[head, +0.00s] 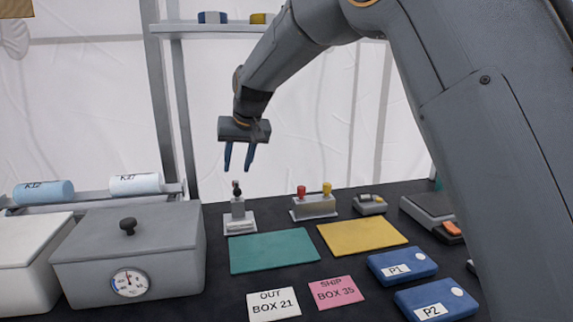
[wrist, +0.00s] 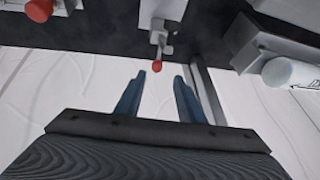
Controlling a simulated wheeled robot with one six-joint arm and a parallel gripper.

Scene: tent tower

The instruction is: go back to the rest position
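My gripper (head: 238,157) hangs above the back of the dark table, its two blue fingers pointing down. It is open and nothing is between the fingers. In the wrist view the blue fingers (wrist: 162,96) are also apart and empty. Below it stands a small grey stand with a dark-topped post (head: 237,207). In the wrist view a post with a red tip (wrist: 157,62) lies just beyond the fingertips, apart from them.
A grey lidded box with a dial (head: 130,255) stands at left. A green mat (head: 270,251), a yellow mat (head: 362,235), a device with red and yellow knobs (head: 314,205) and blue P1 (head: 402,265) and P2 (head: 436,301) boxes lie right. A shelf (head: 205,29) is behind my arm.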

